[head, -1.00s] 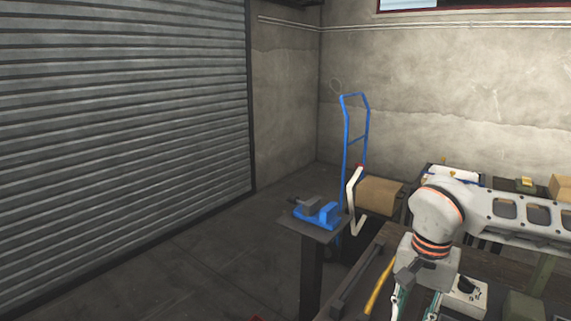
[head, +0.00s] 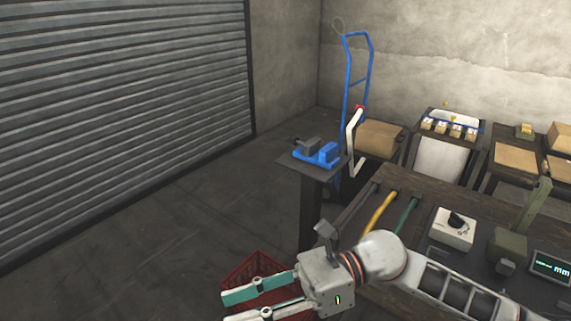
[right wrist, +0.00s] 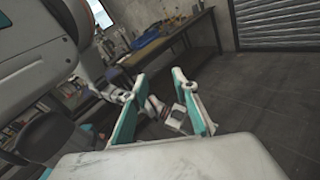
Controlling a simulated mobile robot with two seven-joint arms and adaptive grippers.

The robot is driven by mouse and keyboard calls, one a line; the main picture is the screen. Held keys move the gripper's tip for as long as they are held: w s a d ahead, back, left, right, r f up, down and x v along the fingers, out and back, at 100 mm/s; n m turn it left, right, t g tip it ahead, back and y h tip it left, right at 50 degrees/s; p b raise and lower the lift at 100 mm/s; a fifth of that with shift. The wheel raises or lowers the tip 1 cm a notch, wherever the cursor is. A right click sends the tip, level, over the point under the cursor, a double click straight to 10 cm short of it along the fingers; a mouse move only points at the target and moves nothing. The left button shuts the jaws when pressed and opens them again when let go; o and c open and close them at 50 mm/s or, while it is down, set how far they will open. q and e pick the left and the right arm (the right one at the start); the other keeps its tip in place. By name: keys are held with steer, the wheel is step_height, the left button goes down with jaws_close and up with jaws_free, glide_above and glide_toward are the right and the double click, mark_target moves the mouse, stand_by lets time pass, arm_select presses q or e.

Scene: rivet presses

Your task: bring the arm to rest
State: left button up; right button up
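My right arm comes in from the right in the head view. Its gripper (head: 228,308) points left, low over the floor side of the bench, partly cut off by the bottom edge. Its two teal-padded fingers stand apart. The right wrist view shows the same gripper (right wrist: 158,82) with its fingers spread and nothing held between them. My left gripper does not show in the head view. Some grey and white parts beyond the right fingers in the wrist view are too small to identify.
A red crate (head: 256,270) stands below and behind the right gripper. The workbench (head: 350,212) carries a white dial box (head: 453,228), a green press (head: 508,243) and a display (head: 551,266). A blue vise (head: 318,155) sits on a stand. Open floor (head: 170,210) lies left.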

steer(key=w+d+r+m+t+y, duration=0.2)
steer(key=w+m+t+y, duration=0.45)
steer(key=m+t, duration=0.8)
steer(key=w+d+f+m+t+h, duration=0.45)
steer(key=f+m+h, duration=0.2)
steer(key=m, duration=0.45)
steer(key=w+d+f+m+t+h, duration=0.3)
steer(key=d+f+m+h, duration=0.3)
steer(key=m, duration=0.5)
steer(key=s+d+f+m+g+h, duration=0.2)
steer(key=s+d+f+m, duration=0.2)
steer(key=f, duration=0.4)
steer(key=s+d+f+m+g+h, duration=0.2)
steer(key=s+d+f+m, duration=0.3)
steer(key=f, duration=0.4)
steer(key=s+d+f+m+g+h, duration=0.2)
steer(key=s+d+f+m, duration=0.3)
steer(key=f, duration=0.3)
steer(key=shift+s+d+f+h, duration=0.25)
steer(key=shift+s+h, duration=0.3)
steer(key=shift+h, duration=0.35)
